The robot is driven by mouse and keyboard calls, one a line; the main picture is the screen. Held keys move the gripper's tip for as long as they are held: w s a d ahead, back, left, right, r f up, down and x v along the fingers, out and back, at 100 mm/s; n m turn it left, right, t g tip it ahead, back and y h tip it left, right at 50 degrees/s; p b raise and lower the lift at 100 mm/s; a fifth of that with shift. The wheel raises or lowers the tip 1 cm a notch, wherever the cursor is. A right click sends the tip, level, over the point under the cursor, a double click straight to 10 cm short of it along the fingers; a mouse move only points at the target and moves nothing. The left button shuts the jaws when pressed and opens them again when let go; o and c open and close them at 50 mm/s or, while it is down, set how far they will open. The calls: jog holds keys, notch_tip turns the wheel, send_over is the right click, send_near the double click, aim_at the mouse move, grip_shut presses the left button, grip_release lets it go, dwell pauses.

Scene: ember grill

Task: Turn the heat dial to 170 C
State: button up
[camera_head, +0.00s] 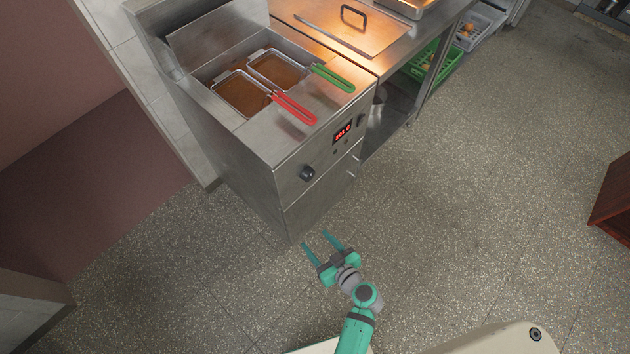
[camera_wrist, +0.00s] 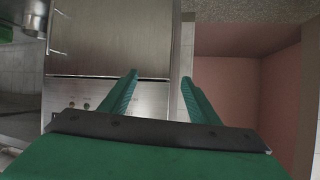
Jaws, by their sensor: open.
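The heat dial (camera_head: 307,173) is a dark round knob on the front panel of the steel fryer (camera_head: 285,178). A red lit display (camera_head: 343,131) sits up and to the right of it on the same panel; its digits are too small to read surely. My gripper (camera_head: 315,240) is open and empty, in front of the fryer and apart from the dial. In the wrist view my gripper's (camera_wrist: 159,78) green fingers are spread, with the fryer front (camera_wrist: 110,38) behind the left one. I cannot make out the dial there.
A red-handled basket (camera_head: 295,108) and a green-handled basket (camera_head: 333,78) sit over the oil, their handles reaching toward the fryer's front. A steel counter with a green crate (camera_head: 437,60) below stands to the right. The speckled floor (camera_head: 480,200) is clear before the fryer.

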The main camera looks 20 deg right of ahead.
jog(key=w+d+r+n+t+y, duration=0.2)
jog(key=w+d+r, duration=0.2)
jog(key=w+r, duration=0.1)
jog(key=n+t+y, duration=0.2)
jog(key=n, duration=0.1)
send_near(311, 178)
jog(key=x, duration=0.8)
jog(key=shift+r, duration=0.15)
jog(key=c, duration=1.1)
